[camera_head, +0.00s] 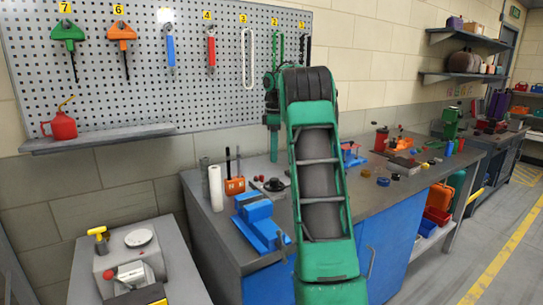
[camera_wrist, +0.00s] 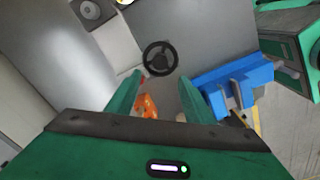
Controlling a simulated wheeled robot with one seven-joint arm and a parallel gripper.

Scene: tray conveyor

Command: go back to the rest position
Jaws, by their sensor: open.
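My green arm rises through the middle of the head view and bends over at a dark joint. My gripper (camera_head: 274,148) hangs down behind it, in front of the pegboard and above the workbench (camera_head: 385,200); part of it is hidden by the arm. In the wrist view my gripper (camera_wrist: 160,100) shows two green fingers spread apart, with nothing held between them. An orange holder (camera_wrist: 147,106) and a black round handwheel-like thing (camera_wrist: 160,58) show below and beyond the fingers.
A blue vise (camera_head: 258,218) stands near the bench's front left, also in the wrist view (camera_wrist: 232,78). A pegboard (camera_head: 150,100) with hanging tools covers the wall. The right floor is clear.

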